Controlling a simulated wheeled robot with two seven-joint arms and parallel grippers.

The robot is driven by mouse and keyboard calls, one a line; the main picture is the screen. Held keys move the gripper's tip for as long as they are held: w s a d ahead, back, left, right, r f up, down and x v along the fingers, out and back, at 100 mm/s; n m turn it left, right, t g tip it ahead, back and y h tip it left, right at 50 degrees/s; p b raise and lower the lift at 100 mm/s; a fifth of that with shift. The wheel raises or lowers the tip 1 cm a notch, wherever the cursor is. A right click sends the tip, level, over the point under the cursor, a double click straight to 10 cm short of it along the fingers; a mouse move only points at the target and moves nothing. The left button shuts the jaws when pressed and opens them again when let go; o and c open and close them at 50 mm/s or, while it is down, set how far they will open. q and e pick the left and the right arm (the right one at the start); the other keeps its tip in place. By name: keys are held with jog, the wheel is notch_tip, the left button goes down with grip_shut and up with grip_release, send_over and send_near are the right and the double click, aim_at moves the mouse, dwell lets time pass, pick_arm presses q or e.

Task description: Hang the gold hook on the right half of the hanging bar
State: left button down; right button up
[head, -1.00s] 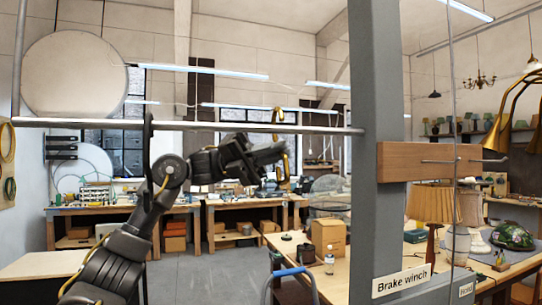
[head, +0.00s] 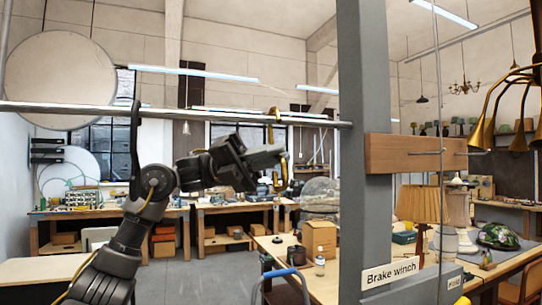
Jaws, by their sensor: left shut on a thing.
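The hanging bar (head: 80,108) is a grey metal rod that runs across the left of the view to a grey post. The gold hook (head: 274,113) is at the bar's right half, its curved top showing just above the bar's line. I cannot tell whether it touches the bar. My left gripper (head: 279,168) is below the bar, shut on the lower part of the hook; the fingers partly hide it. A black hook (head: 135,115) is at the bar's left half, its lower end hidden behind my left arm. My right gripper is not in view.
The grey post (head: 365,80) bears a wooden block (head: 400,153) and a "Brake winch" label (head: 390,274). A thin cable runs down right of it. A workbench (head: 318,281) with a box and lamps stands behind. Brass lamp arms (head: 485,130) hang at the right.

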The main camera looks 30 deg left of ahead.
pick_arm(q)
jog(key=c, duration=1.5)
grip_release()
jog(key=shift+o, duration=0.2)
jog(key=a+f+b, duration=0.2)
jog(key=a, duration=0.8)
jog(key=shift+a, duration=0.25)
jog(key=shift+w+a+f+b, duration=0.1)
jog(key=shift+w+f+b, duration=0.1)
jog(key=shift+b, duration=0.1)
